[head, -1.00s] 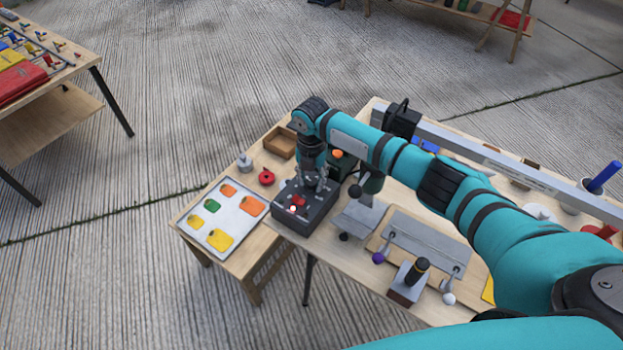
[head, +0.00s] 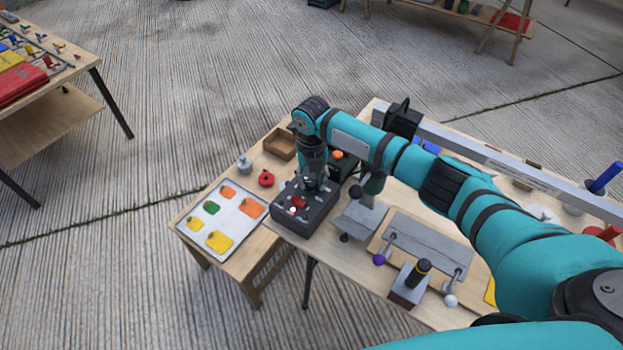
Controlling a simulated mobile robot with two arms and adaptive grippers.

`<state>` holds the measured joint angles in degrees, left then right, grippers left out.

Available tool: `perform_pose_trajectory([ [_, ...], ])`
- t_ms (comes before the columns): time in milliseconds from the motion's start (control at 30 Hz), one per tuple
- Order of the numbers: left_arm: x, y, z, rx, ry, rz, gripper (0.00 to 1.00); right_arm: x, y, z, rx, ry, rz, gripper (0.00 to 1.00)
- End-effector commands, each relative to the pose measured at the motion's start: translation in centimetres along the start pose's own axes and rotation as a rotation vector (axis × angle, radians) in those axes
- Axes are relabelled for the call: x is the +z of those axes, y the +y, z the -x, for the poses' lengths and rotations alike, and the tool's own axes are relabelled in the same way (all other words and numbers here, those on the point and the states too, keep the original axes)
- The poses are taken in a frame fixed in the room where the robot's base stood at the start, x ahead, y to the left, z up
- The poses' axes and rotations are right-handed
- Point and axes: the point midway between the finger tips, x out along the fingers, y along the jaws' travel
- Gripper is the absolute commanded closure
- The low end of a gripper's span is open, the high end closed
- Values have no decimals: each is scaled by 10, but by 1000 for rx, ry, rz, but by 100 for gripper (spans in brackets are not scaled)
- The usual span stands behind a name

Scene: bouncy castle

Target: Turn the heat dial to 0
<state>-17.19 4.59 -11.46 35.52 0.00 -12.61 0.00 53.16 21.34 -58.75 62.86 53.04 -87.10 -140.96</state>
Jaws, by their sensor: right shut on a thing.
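A dark grey control box (head: 312,219) stands at the left end of the wooden table. A red control and a small white-and-red spot show on its top face. My right gripper (head: 312,183) points straight down onto the back part of the box's top. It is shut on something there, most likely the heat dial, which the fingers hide. The dial's marks and its setting are too small and covered to read. My left gripper is not in view.
A white tray (head: 207,243) with coloured patches lies left of the box. A red round thing (head: 266,179), a grey weight (head: 244,165) and a wooden box (head: 281,143) are close by. A grey stand (head: 355,220) and a black-handled block (head: 411,283) are to the right.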

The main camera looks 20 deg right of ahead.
Motion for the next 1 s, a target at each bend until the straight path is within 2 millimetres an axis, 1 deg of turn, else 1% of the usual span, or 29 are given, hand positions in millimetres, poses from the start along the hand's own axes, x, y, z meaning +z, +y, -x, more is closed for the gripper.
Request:
perform_pose_trajectory([
  [233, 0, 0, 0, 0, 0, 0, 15, 2, 0, 2, 0, -6, 0, 100],
  [267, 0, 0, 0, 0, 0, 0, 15, 2, 0, 2, 0, -6, 0, 65],
  [400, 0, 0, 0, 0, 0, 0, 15, 1, 0, 2, 0, -4, -1, 46],
  [667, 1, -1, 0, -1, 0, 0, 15, 1, 0, 1, 0, -2, -1, 45],
  [767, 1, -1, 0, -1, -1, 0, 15, 1, 0, 6, 1, -3, -1, 45],
  [867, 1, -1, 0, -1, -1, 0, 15, 2, 0, 19, 1, -6, -1, 45],
  [1000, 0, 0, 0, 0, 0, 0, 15, 2, 0, 48, 1, -7, 1, 45],
])
